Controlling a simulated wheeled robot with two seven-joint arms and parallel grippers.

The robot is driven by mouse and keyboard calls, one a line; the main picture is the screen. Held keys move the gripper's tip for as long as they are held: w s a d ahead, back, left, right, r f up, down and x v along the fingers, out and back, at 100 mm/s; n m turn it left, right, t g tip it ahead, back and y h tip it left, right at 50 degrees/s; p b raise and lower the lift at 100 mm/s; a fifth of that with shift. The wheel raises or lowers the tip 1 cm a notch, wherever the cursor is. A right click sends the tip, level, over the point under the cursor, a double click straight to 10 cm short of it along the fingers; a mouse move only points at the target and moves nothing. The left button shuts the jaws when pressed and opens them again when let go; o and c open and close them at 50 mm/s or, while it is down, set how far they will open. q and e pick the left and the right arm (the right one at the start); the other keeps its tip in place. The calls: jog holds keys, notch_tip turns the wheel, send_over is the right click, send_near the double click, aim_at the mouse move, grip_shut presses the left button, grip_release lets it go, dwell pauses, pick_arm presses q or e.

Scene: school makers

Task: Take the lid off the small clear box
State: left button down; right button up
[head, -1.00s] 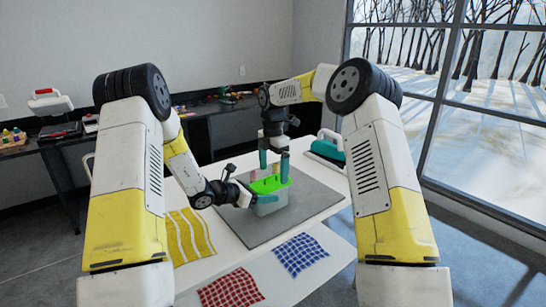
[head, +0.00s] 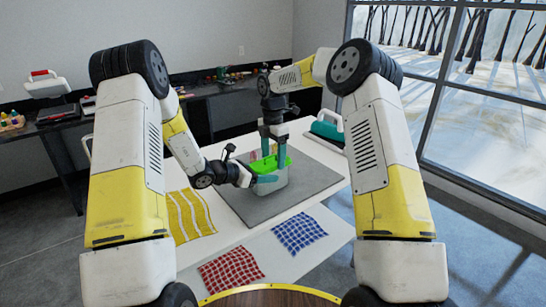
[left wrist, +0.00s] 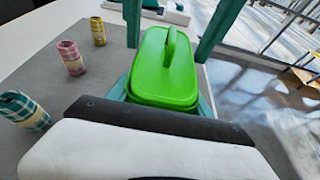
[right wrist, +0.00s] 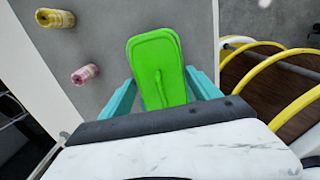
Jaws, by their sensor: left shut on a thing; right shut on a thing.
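The small box (head: 280,184) stands on the grey mat, with its green lid (head: 270,164) on top. The lid has a raised handle and fills the middle of the left wrist view (left wrist: 165,70) and right wrist view (right wrist: 158,65). My left gripper (head: 265,183) comes in from the left, shut on the box's sides below the lid. My right gripper (head: 273,150) points down from above, its teal fingers on either side of the lid, shut on it. In the left wrist view a second green layer shows under the lid; whether there is a gap cannot be told.
A teal iron-like thing (head: 328,128) is behind right. Yellow (head: 188,215), red (head: 230,270) and blue (head: 299,232) cloths lie in front.

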jog(key=shift+r, duration=0.2)
dwell(0.6)
jog(key=shift+r, duration=0.95)
jog(key=shift+r, duration=0.1)
jog(key=shift+r, duration=1.9)
pick_arm(q)
jog(key=shift+c, duration=1.8)
grip_release()
